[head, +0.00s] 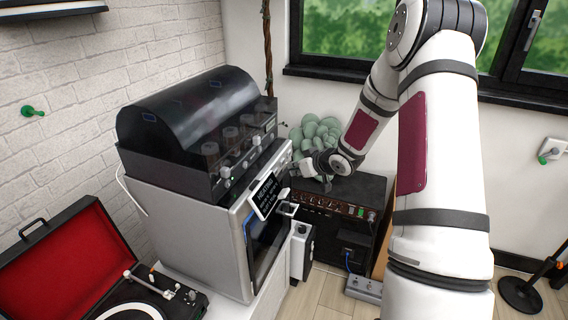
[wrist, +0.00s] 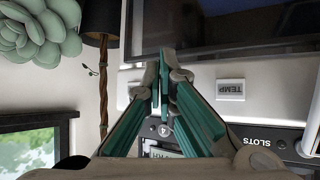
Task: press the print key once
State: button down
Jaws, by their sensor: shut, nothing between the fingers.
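A light grey machine (head: 195,235) with a dark hood stands in the middle of the head view, with a tilted black display (head: 266,195) on its front. My gripper (head: 303,167) is at the right end of the machine's front, close to it. In the wrist view my gripper (wrist: 166,58) has its green-sided fingers together and empty, in front of a pale panel. A TEMP label (wrist: 230,90) and a SLOTS label (wrist: 262,140) show upside down right of the fingers. No key marked print can be made out; the fingers hide part of the panel. Contact with the panel cannot be told.
A record player (head: 75,255) with a red-lined lid stands at the left. Open floor (head: 325,285) shows in front.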

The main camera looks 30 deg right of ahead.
jog(key=s+d+p, duration=0.1)
jog(key=s, duration=0.1)
jog(key=s+d+p, duration=0.2)
jog(key=shift+s+d, duration=0.25)
jog(key=shift+s, duration=0.05)
dwell(0.7)
jog(key=s+a+r+m+g+h, duration=0.15)
jog(key=s+a+r, duration=0.3)
jog(key=r, duration=0.55)
jog(key=s+a+r+n+g+h, duration=0.1)
jog(key=s+a+r+g+h, duration=0.25)
jog(key=r, duration=0.75)
jog(key=s+a+r+y, duration=0.1)
jog(key=s+a, duration=0.4)
jog(key=s, duration=0.4)
jog(key=s+a+r+y, duration=0.1)
jog(key=s+a+r, duration=0.1)
jog(key=s+a, duration=0.4)
jog(key=s+a+r+m+g+y, duration=0.1)
jog(key=s+a, duration=0.5)
jog(key=s, duration=0.6)
jog(key=shift+a+r, duration=0.25)
jog(key=shift+r, duration=0.1)
